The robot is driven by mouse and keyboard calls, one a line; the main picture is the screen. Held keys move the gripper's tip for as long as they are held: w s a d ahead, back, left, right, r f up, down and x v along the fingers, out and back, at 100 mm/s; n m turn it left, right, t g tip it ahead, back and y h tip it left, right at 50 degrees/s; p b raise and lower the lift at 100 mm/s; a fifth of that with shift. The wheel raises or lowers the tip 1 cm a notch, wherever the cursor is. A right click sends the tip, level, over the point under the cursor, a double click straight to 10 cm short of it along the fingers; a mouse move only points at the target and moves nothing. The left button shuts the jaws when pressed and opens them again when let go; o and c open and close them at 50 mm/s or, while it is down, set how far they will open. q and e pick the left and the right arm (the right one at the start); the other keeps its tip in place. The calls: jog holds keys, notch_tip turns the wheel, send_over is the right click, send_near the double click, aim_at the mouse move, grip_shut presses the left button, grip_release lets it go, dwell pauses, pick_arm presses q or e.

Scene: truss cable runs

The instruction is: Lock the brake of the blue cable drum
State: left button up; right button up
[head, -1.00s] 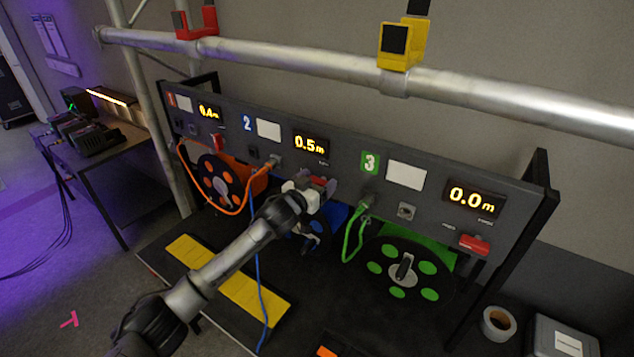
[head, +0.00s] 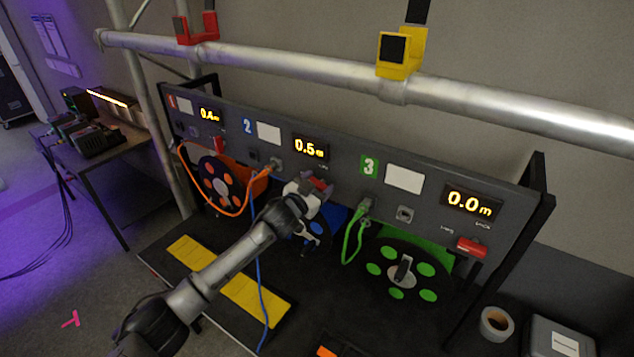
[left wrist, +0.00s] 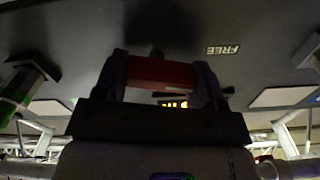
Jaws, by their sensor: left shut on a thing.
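The blue cable drum (head: 318,229) sits under the panel's middle section, marked 2, partly hidden behind my left arm. Its display (head: 310,148) reads 0.5 m. My left gripper (head: 316,187) is at the panel just below that display. Its jaws are shut on the red brake handle (left wrist: 160,73), which lies crosswise between the two fingers in the left wrist view. A FREE label (left wrist: 222,49) shows upside down on the panel beside the handle. My right gripper is not in view.
A pipe (head: 300,63) runs above.

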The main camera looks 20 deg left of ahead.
pick_arm(q)
jog(key=m+p, duration=0.1)
jog(key=m, duration=0.2)
jog(key=shift+r+m, duration=0.1)
jog(key=shift+m, duration=0.3)
jog(key=m+p, duration=0.1)
jog(key=m, duration=0.2)
jog(key=shift+d+m, duration=0.15)
jog(key=shift+m, duration=0.15)
jog(key=m+p, duration=0.1)
jog(key=m, duration=0.4)
jog(key=shift+d+m, duration=0.15)
jog(key=shift+m, duration=0.15)
jog(key=shift+m+p, duration=0.35)
jog(key=shift+m, duration=0.45)
jog(key=o, duration=0.9)
jog(key=shift+s, duration=0.1)
